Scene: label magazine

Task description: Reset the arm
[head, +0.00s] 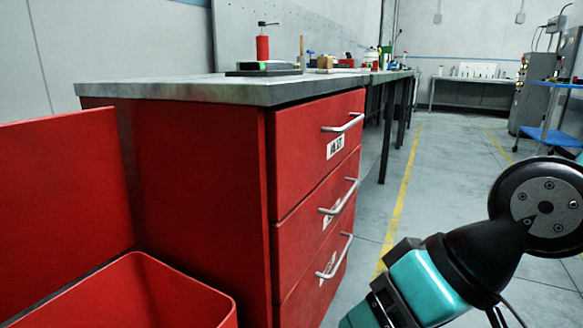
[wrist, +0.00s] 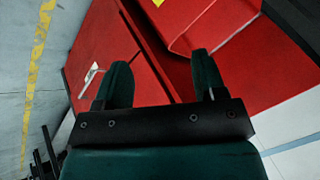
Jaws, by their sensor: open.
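My gripper (wrist: 160,68) shows in the wrist view with its two dark green fingers apart and nothing between them. Behind the fingers are red cabinet surfaces, at a distance I cannot tell exactly. In the head view my arm, black and teal, is at the lower right, in front of the floor and to the right of the red drawer cabinet (head: 195,190). The fingers cannot be made out clearly in the head view.
The cabinet has labelled drawers with metal handles (head: 343,122), all looking shut. Its grey worktop (head: 180,90) carries a red bottle (head: 262,47) and other small items. A red open bin (head: 130,267) stands at the lower left. Open floor with a yellow line (head: 402,190) lies to the right.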

